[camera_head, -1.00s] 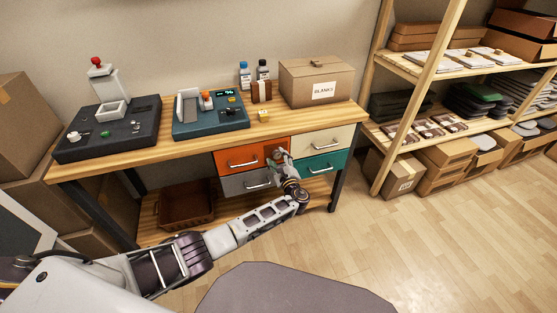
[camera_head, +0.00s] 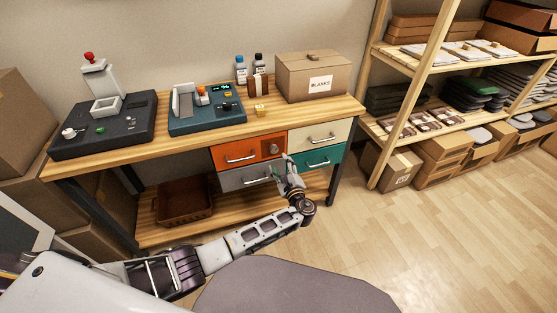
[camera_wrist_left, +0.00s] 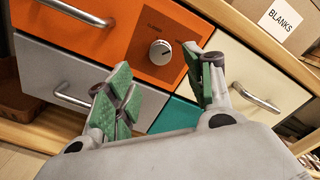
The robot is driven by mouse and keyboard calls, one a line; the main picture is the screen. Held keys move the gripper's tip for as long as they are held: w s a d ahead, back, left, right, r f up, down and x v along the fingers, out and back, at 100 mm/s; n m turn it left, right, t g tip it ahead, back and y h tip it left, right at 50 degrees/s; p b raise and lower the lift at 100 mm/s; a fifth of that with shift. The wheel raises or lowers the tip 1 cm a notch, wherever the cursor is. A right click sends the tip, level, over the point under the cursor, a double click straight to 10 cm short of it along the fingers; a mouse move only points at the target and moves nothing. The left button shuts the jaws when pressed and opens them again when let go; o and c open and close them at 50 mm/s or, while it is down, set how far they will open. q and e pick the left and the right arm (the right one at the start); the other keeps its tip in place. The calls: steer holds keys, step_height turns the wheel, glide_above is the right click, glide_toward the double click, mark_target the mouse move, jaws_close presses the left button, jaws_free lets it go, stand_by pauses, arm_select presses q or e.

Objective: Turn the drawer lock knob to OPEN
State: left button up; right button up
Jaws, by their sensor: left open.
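The lock knob (camera_head: 273,147) is a small round silver-grey dial on the right part of the orange drawer front (camera_head: 228,155). It shows clearly in the left wrist view (camera_wrist_left: 160,52), with small print around it too blurred to read with certainty. My left gripper (camera_head: 286,166) is in front of the drawers, a little below and right of the knob. In the left wrist view its green-padded fingers (camera_wrist_left: 156,62) are spread apart and empty, with the knob beyond the gap between them and not touched. My right gripper is not in view.
Grey (camera_head: 245,178), cream (camera_head: 318,137) and teal (camera_head: 322,160) drawers adjoin the orange one, with protruding bar handles. The wooden tabletop (camera_head: 185,137) is above; a brown bin (camera_head: 183,204) sits on the shelf below.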

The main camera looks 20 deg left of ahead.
arm_select(q)
steer(key=shift+v, duration=2.35)
steer(key=shift+n, duration=0.3)
